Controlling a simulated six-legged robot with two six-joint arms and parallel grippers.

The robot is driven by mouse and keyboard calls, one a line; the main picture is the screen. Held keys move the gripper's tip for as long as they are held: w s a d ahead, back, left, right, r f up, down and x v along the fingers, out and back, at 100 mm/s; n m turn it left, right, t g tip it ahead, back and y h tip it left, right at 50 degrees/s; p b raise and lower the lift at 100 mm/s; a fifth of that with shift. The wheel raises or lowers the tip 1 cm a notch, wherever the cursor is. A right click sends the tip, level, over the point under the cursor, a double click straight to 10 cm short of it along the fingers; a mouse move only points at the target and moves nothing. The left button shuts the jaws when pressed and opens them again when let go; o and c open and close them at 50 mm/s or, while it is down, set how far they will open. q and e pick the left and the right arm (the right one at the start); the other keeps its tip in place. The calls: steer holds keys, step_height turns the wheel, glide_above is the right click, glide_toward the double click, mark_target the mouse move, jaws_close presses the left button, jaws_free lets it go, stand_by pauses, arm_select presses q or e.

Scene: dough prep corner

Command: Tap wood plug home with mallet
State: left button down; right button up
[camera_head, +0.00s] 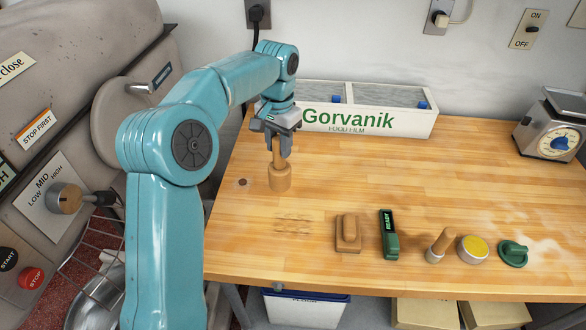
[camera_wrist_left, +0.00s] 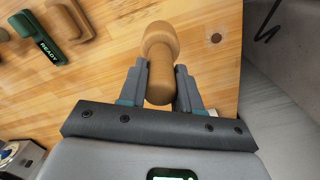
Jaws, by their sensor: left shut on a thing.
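The wooden mallet (camera_head: 280,180) has a thick round head at the bottom and a handle pointing up. My left gripper (camera_head: 278,150) is shut on its handle, with the head down at or just above the bench top; I cannot tell if it touches. In the wrist view the handle (camera_wrist_left: 161,78) sits between both fingers of the left gripper (camera_wrist_left: 160,88), with the head beyond. A small dark round spot, seemingly the wood plug (camera_head: 242,182), lies left of the mallet head. It also shows in the wrist view (camera_wrist_left: 216,38); its height is unclear. My right gripper is out of view.
A wooden block (camera_head: 347,235), a green READY device (camera_head: 389,240), a wood-handled tool (camera_head: 438,246), a yellow-topped tin (camera_head: 472,249) and a green piece (camera_head: 513,254) line the front. A film box (camera_head: 370,122) and scale (camera_head: 550,125) stand behind. The bench's middle is clear.

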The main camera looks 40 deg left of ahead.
arm_select(q)
steer(key=a+r+p, duration=0.3)
steer(key=a, duration=1.2)
steer(key=shift+s+r, duration=0.25)
steer(key=shift+r, duration=0.05)
steer(key=shift+a, duration=0.1)
step_height(320, 180, down, 7)
steer(key=b, duration=0.5)
steer(key=shift+r, duration=0.1)
